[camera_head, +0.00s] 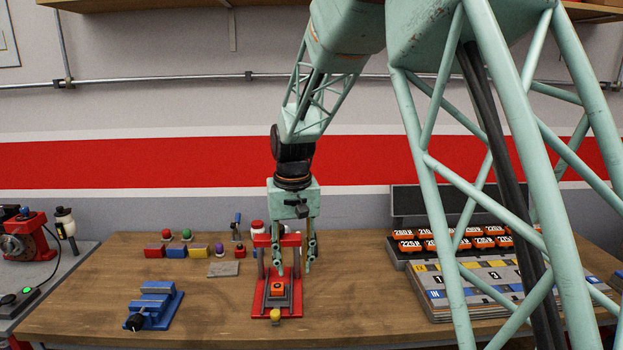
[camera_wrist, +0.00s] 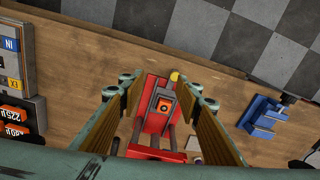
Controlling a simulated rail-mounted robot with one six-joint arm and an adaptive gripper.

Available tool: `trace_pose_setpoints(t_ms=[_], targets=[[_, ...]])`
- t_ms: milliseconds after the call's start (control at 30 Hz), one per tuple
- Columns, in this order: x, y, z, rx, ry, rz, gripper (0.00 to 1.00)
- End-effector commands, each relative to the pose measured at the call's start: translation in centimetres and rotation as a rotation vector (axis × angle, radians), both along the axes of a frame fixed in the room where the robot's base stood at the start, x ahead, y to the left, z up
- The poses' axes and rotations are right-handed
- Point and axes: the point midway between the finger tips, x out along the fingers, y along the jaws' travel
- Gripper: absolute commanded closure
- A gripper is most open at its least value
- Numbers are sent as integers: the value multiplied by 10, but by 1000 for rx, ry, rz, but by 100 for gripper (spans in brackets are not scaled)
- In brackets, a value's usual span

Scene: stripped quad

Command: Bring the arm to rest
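My gripper (camera_head: 294,262) hangs pointing down over the red press-like fixture (camera_head: 262,302) on the wooden table. In the wrist view my gripper (camera_wrist: 163,93) shows two fingers with tan pads spread wide apart, with nothing between them at their tips. Below and between them the red fixture (camera_wrist: 152,126) holds an orange block (camera_wrist: 164,105) with a dark spot on its top. The orange block also shows in the head view (camera_head: 277,288), sitting in a grey seat. I cannot tell exactly how far the fingertips are above it.
A blue vise (camera_head: 154,306) stands at left front. Coloured blocks (camera_head: 177,251) and a grey plate (camera_head: 223,268) lie behind it. At right are a rack of orange labelled blocks (camera_head: 445,238) and a sorting board (camera_head: 437,290). The wooden table (camera_head: 355,290) is bare between fixture and board.

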Motion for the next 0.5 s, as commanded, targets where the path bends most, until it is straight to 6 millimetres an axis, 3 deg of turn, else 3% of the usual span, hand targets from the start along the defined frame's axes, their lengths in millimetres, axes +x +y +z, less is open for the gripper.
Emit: trace_pose_setpoints(t_ms=[500], targets=[[-54, -62, 69, 14, -48, -34, 68]])
